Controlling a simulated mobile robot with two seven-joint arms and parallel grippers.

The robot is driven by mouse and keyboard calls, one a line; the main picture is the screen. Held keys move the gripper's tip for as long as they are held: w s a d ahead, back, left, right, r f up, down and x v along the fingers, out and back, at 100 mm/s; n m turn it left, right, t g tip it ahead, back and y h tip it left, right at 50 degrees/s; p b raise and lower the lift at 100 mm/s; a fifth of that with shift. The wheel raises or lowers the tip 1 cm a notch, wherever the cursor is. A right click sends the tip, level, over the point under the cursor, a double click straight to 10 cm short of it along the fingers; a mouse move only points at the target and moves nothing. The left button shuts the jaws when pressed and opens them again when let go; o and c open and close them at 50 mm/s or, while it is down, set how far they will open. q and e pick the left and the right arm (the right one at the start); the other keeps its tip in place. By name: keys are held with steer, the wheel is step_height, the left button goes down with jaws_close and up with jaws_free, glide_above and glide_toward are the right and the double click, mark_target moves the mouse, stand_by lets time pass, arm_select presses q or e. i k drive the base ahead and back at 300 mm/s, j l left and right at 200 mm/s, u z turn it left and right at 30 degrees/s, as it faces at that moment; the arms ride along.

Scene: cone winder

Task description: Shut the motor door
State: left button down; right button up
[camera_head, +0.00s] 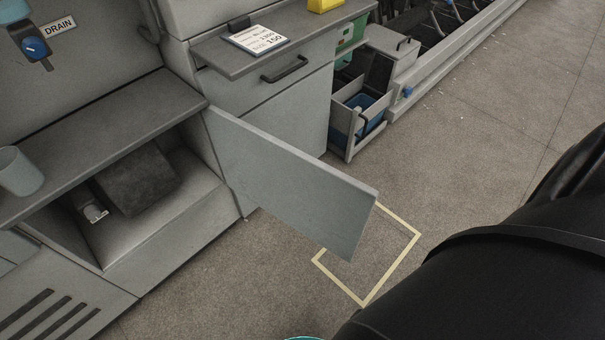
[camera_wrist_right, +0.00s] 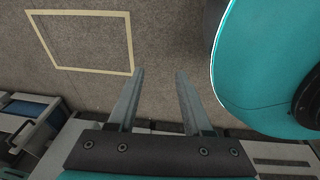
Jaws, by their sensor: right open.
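The motor door (camera_head: 291,183) is a grey panel in the head view. It stands swung open, hinged at its left side and reaching out over the floor. The open compartment (camera_head: 160,216) is to its left, with a dark block (camera_head: 136,182) inside. My right gripper (camera_wrist_right: 158,75) shows in the right wrist view with its two fingers apart and nothing between them. The floor is seen beyond the fingers. I cannot make out the door in that view. My left gripper is not in view.
A yellow taped outline (camera_head: 395,263) marks the floor by the door's free end; it also shows in the right wrist view (camera_wrist_right: 133,42). A drawer handle (camera_head: 284,69) juts out above. A cup (camera_head: 19,172) stands on the left ledge.

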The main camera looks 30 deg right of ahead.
mark_target(330, 207)
steer(key=k+u, duration=0.3)
steer(key=u, duration=0.15)
steer(key=k+j+u, duration=0.2)
steer(key=u, duration=0.3)
steer(key=l+u, duration=0.15)
steer(key=l, duration=0.35)
steer(key=k+l+u, duration=0.2)
steer(key=l, duration=0.25)
steer(key=l+u, duration=0.15)
steer(key=l, duration=0.35)
steer(key=k+l, duration=0.1)
steer(key=l, duration=0.35)
steer(key=k+l, duration=0.1)
steer(key=l, duration=0.35)
steer(key=k+l, duration=0.1)
steer(key=l, duration=0.75)
steer(key=k, duration=0.05)
